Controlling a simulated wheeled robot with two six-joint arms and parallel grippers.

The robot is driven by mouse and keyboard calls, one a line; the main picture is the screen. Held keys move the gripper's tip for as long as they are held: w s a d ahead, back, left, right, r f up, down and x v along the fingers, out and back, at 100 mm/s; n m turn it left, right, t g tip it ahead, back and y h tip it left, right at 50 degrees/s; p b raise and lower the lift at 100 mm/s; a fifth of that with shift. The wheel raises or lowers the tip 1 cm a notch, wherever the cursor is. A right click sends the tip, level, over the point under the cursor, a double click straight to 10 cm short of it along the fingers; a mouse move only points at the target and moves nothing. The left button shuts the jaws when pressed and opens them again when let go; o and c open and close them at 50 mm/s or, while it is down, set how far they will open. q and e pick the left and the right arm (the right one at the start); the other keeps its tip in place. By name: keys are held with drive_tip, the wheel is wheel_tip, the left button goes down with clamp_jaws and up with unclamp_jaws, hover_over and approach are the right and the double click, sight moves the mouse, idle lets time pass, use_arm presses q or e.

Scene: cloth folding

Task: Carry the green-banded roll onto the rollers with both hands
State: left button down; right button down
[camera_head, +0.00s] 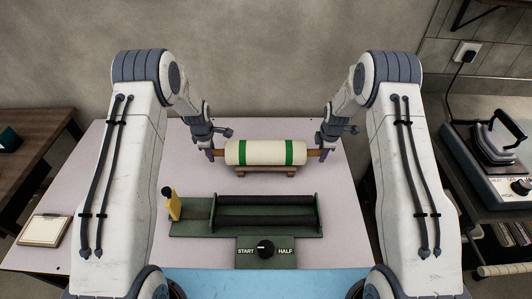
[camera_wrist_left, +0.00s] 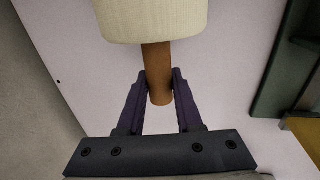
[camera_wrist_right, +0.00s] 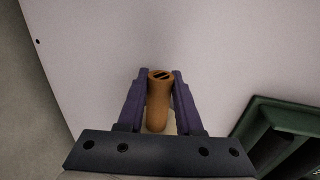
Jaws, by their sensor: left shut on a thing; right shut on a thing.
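The cream roll with two green bands (camera_head: 265,152) lies level at the back of the table, at the wooden cradle (camera_head: 266,173); I cannot tell whether it touches the cradle. My left gripper (camera_head: 212,154) is shut on its left brown handle, which also shows between the fingers in the left wrist view (camera_wrist_left: 158,75). My right gripper (camera_head: 322,154) is shut on its right brown handle, seen end-on in the right wrist view (camera_wrist_right: 159,100). The dark green roller stand (camera_head: 266,213) with long rollers is in front of the roll, empty on top.
A yellow piece (camera_head: 174,207) stands at the left end of the roller stand. A dial (camera_head: 265,249) marked START and HALF is at its front. A clipboard (camera_head: 44,230) lies at far left. A press machine (camera_head: 496,150) stands on a separate right table.

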use_arm(q)
drive_tip(key=shift+w+r, duration=0.1)
use_arm(e)
drive_tip(key=shift+r, duration=0.1)
